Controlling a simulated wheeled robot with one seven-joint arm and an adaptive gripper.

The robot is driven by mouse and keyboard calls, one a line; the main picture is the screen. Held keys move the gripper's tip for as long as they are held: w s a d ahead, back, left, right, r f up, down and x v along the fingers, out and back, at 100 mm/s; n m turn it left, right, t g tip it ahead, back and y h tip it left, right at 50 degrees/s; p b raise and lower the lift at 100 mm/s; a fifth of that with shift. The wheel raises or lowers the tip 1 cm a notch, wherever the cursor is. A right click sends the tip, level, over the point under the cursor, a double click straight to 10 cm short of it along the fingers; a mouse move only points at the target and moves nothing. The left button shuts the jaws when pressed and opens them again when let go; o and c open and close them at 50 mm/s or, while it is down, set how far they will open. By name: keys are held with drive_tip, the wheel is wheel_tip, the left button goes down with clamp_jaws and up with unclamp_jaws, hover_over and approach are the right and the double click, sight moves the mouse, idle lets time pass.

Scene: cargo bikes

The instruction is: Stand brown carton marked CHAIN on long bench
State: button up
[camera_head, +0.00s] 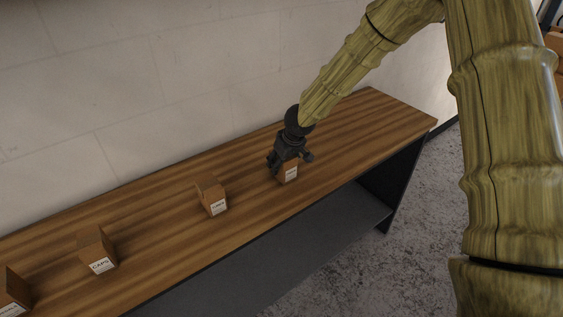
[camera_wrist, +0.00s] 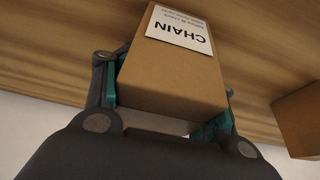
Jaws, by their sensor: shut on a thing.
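The brown carton marked CHAIN (camera_wrist: 175,78) is between the fingers of my gripper (camera_wrist: 165,112) in the wrist view. Its white label with CHAIN shows upside down there. In the head view my gripper (camera_head: 290,160) points down over the long bench (camera_head: 345,130) and is shut on the carton (camera_head: 288,173). The carton is upright, at or just above the wooden top; I cannot tell whether it touches. The fingers hide part of it.
Other brown cartons stand on the bench to the left: one (camera_head: 211,195) nearby, one marked CAPS (camera_head: 98,250), and one (camera_head: 12,292) at the left edge. Another carton (camera_wrist: 301,122) shows at the right in the wrist view. Bare top lies right of my gripper; a wall runs behind.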

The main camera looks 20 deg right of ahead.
idle(0.3)
drive_tip(key=o, duration=1.2)
drive_tip(key=shift+f, duration=0.1)
drive_tip(key=shift+o, duration=0.2)
drive_tip(key=shift+b+v, duration=0.4)
drive_tip(key=shift+v, duration=5.65)
